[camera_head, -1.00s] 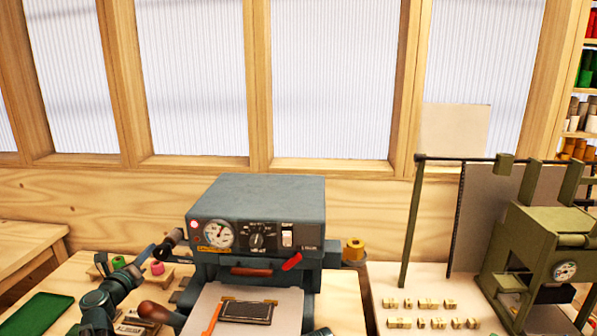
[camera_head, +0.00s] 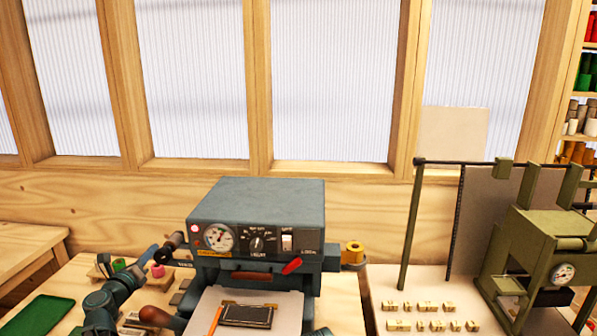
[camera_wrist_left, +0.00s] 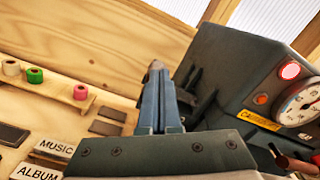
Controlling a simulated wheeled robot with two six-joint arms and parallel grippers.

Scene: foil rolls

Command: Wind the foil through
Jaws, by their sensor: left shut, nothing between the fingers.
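The grey foil press (camera_head: 258,207) stands on the table with a gauge, dial and red-handled lever on its front. A dark roll (camera_head: 173,242) sits at its left side and a yellow-gold roll (camera_head: 353,252) at its right. My left gripper (camera_head: 151,252) is just left of the press, close to the dark roll; in the left wrist view its fingers (camera_wrist_left: 157,75) are together and empty, beside the press wall. I cannot tell whether they touch anything. No foil strip across the press can be made out. My right gripper is not in view.
A wooden rack with green (camera_wrist_left: 35,75) and pink (camera_wrist_left: 80,92) rolls stands left of the press. Labelled blocks (camera_wrist_left: 52,149) lie nearby. A dark framed plate (camera_head: 247,314) lies on the press bed. A green press (camera_head: 540,250) stands at right.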

